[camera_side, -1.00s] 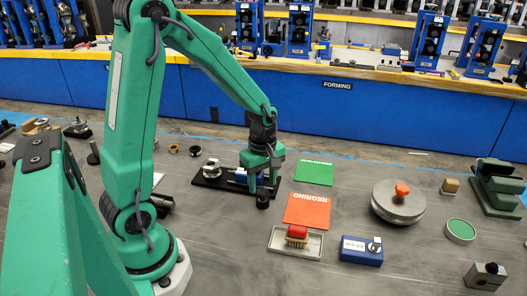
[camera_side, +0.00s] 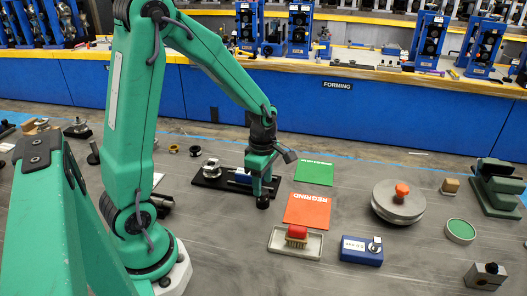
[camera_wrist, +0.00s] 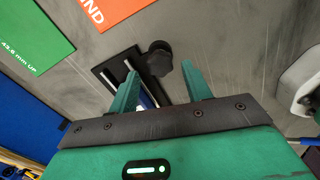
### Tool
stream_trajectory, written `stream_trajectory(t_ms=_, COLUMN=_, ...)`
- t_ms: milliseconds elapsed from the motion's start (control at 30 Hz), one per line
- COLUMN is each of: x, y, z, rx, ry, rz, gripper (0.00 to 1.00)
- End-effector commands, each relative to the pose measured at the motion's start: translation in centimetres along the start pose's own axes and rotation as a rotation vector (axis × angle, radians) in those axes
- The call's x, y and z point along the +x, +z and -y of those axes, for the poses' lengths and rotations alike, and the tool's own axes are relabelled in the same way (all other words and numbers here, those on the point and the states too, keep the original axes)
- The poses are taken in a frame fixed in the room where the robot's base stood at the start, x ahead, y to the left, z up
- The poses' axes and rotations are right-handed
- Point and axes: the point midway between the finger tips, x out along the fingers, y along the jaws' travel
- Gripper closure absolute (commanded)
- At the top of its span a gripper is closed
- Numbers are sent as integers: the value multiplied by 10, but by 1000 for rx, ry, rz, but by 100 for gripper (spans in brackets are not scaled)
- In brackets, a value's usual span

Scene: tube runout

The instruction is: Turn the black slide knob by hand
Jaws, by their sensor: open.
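The black slide knob (camera_side: 262,202) is at the right end of a dark slide base (camera_side: 212,183) on the grey table. In the wrist view the knob (camera_wrist: 159,60) has a lobed rim and shows between my two fingertips, close to the right one. My gripper (camera_side: 264,184) points down over that end of the base, its fingers apart and empty. In the wrist view my gripper (camera_wrist: 160,72) is open. I cannot tell how far above the knob the tips are.
A red REGRIND card (camera_side: 307,211) and a green card (camera_side: 314,172) lie right of the slide. A tray with a red-topped brush (camera_side: 297,233), a blue box (camera_side: 361,252) and a round metal plate (camera_side: 398,202) stand further right. Bare table lies in front of the slide.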

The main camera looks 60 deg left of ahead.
Motion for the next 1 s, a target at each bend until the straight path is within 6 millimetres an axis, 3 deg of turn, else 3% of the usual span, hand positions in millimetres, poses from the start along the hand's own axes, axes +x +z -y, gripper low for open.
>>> stream_trajectory(t_ms=933, x=20, y=0, z=0, rx=3, ry=-1, rz=0, gripper=51)
stream_trajectory(t_ms=1000, x=20, y=0, z=0, rx=3, ry=0, rz=0, gripper=63)
